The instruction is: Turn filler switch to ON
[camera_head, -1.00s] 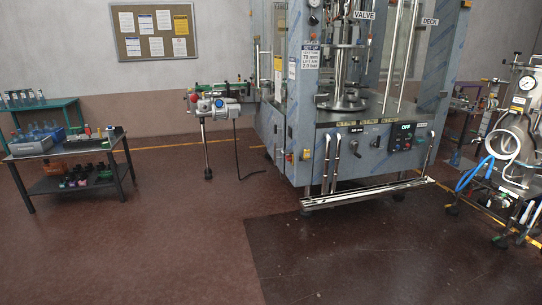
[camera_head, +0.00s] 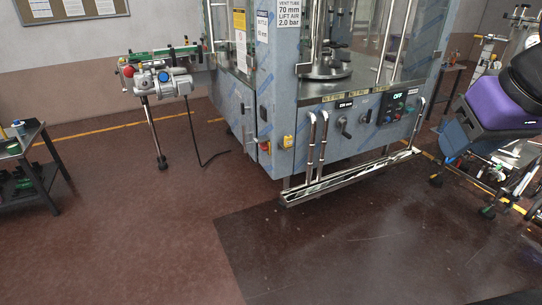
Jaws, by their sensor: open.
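The filler (camera_head: 225,110) is a grey-blue machine with clear guards, standing at the centre right. Its front control panel (camera_head: 384,112) has a small lit display (camera_head: 397,97) that reads OFF, with small buttons below it. Two dark handles, a left one (camera_head: 342,126) and a right one (camera_head: 366,117), sit on the front left of the panel. A red and yellow switch (camera_head: 287,141) is on the left corner post. Which of these is the filler switch cannot be told.
A chrome rail (camera_head: 350,176) runs low along the filler's front, with upright chrome pipes (camera_head: 317,140) at its left. A motor unit on a leg (camera_head: 160,80) stands left. A cart (camera_head: 490,180) is partly behind my arm. The floor in front is clear.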

